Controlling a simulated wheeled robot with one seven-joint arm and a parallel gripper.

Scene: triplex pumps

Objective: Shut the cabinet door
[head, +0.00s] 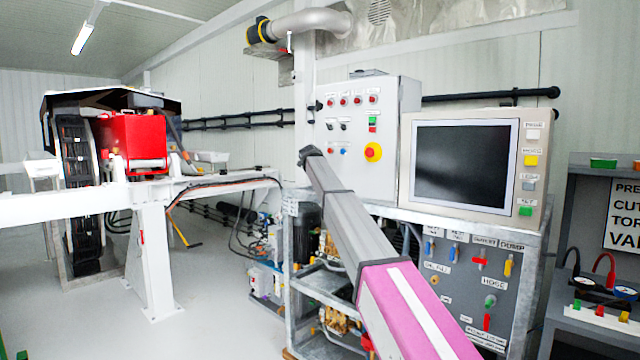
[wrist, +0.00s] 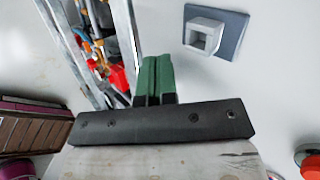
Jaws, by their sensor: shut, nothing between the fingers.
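The grey cabinet (head: 360,130) stands on the metal frame in the head view. Its front carries rows of buttons and a red knob on a yellow disc. I cannot tell whether this front is the door, or how far it stands open. My arm reaches up to the cabinet's lower left edge, and my gripper (head: 308,153) is small and dark there. In the wrist view my gripper (wrist: 155,62) has its green fingers together and empty, over a pale surface. A blue-grey plate with a square raised piece (wrist: 205,35) is right of the fingertips. Contact cannot be judged.
A monitor (head: 465,165) stands right of the cabinet, above a grey valve panel (head: 470,275). Pumps and pipes fill the metal frame below. A white bench (head: 150,200) is at left, with clear floor (head: 215,310) in front. A shelf (head: 600,345) stands at far right.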

